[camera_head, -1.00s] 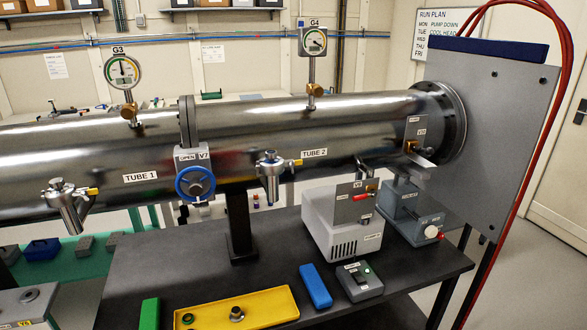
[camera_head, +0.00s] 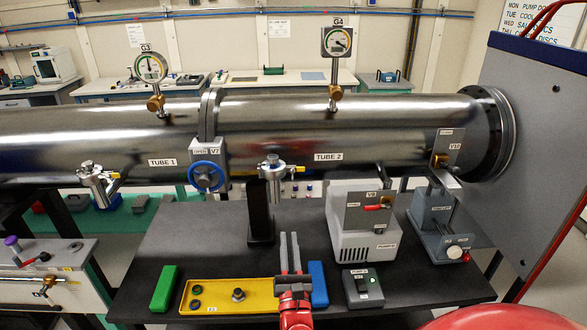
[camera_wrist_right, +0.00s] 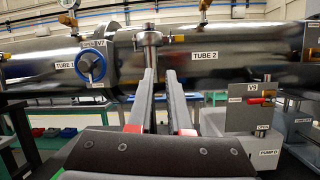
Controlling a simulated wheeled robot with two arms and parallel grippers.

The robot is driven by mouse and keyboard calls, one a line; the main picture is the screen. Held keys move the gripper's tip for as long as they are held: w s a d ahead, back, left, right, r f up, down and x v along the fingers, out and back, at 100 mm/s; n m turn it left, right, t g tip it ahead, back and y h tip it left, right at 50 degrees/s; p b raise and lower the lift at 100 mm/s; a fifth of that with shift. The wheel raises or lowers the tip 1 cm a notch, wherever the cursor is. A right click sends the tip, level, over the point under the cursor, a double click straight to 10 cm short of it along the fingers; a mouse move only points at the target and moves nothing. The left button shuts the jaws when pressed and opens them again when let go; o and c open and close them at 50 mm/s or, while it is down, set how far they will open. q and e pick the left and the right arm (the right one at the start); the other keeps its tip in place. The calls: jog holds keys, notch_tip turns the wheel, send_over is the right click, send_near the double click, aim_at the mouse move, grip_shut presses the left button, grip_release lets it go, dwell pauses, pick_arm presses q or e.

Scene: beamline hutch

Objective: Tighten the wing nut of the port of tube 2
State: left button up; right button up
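The port of tube 2 (camera_head: 272,170) is a metal stub on the underside of tube 2 (camera_head: 375,128), with a clamp around it and a small yellow-tipped part (camera_head: 299,170) at its right, probably the wing nut. In the right wrist view the port (camera_wrist_right: 148,42) appears above my finger tips; the wing nut is hard to make out there. My right gripper (camera_head: 290,237) points up and forward, below and slightly right of the port in the head view. Its two fingers stand apart with nothing between them, and it also shows in the right wrist view (camera_wrist_right: 160,72). My left gripper is out of view.
A yellow tray (camera_head: 216,304) with rings and a metal fitting lies on the black table, between a green block (camera_head: 165,289) and a blue block (camera_head: 317,284). A pump (camera_head: 362,225), a switch box (camera_head: 362,287) and the blue V7 handwheel (camera_head: 207,176) are nearby.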

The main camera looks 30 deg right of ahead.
jog(key=s+d+r+h, duration=0.1)
jog(key=r, duration=0.1)
jog(key=p, duration=0.4)
send_near(293, 172)
jog(key=shift+h, duration=0.4)
jog(key=x, duration=0.7)
jog(key=shift+w, duration=0.15)
jog(key=shift+w+d+r, duration=0.1)
jog(key=shift+w+d, duration=0.2)
jog(key=shift+w, duration=0.2)
grip_shut()
